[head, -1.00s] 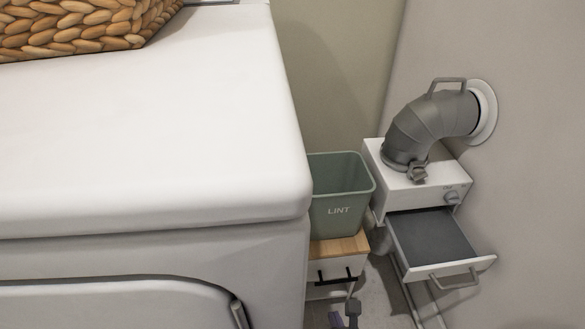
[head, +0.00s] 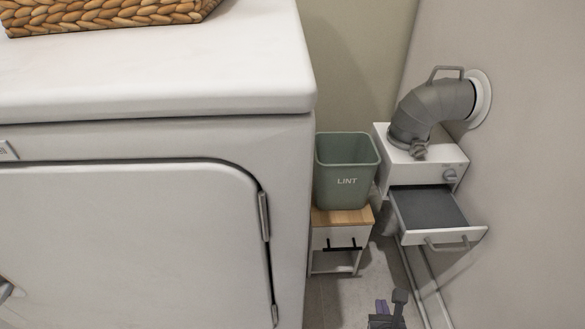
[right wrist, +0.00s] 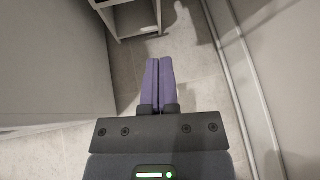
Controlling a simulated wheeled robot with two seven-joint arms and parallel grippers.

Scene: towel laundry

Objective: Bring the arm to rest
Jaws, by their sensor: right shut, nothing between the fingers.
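My right gripper (head: 382,305) is at the bottom of the head view, low over the floor, between the dryer-like white machine and the right wall. In the right wrist view its purple fingers (right wrist: 159,70) lie together, shut and empty, over the grey floor. They appear apart from everything around them. My left gripper is out of view.
A large white machine (head: 130,230) fills the left, with a woven basket (head: 110,12) on top. A green LINT bin (head: 345,180) stands on a small wood-topped stand (head: 342,217). Beside it, a white vent box (head: 440,165) has its drawer (head: 440,235) pulled out. A grey duct (head: 432,108) joins the wall.

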